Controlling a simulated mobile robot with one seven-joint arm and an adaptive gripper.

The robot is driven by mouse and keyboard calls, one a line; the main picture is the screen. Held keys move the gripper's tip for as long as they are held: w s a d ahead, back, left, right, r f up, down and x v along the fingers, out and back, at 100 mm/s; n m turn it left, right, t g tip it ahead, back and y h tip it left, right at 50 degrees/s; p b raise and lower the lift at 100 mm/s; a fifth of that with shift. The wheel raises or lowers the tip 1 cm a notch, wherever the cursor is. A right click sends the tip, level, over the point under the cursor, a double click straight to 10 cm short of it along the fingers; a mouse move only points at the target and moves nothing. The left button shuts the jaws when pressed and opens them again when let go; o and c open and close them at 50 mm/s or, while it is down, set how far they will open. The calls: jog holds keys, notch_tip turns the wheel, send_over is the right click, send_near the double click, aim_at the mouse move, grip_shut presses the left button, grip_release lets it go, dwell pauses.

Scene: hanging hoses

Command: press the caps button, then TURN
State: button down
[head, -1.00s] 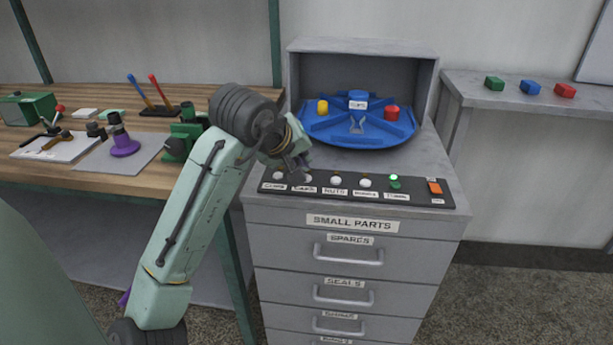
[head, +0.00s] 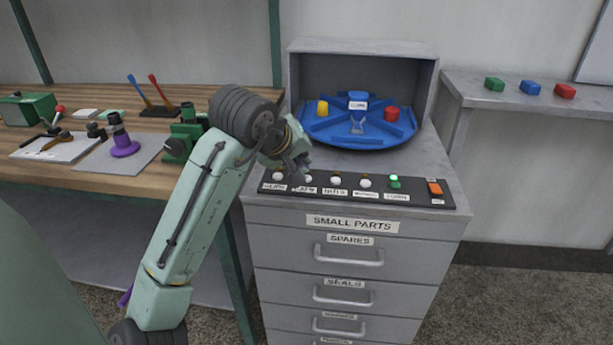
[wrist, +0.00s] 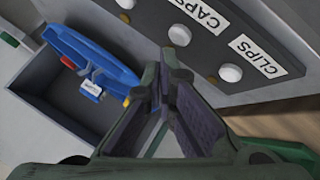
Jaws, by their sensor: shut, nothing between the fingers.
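The caps button (wrist: 180,35) is a white round button beside its CAPS label in the wrist view. In the head view, the caps button (head: 306,178) is partly covered by my gripper (head: 302,170). My gripper also shows in the wrist view (wrist: 165,65), with its dark fingers shut and empty. The fingertips are close to the caps button; I cannot tell whether they touch it. The green TURN button (head: 396,184) is farther right on the panel, with a lit green lamp above it.
The black panel (head: 418,199) also has the clips button (wrist: 230,73), the nuts button (head: 336,181), another white button and an orange switch (head: 434,187). A grey hood stands behind the turntable. A wooden bench with tools is at left. A shelf with three blocks is at right.

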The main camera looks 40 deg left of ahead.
jog(key=shift+f, duration=0.4)
jog(key=shift+f+b, duration=0.3)
jog(key=shift+f, duration=0.1)
dwell(0.5)
jog(key=shift+r, duration=0.1)
jog(key=shift+r+p, duration=0.8)
jog(key=shift+p, duration=0.05)
jog(key=v, duration=1.2)
dwell(1.2)
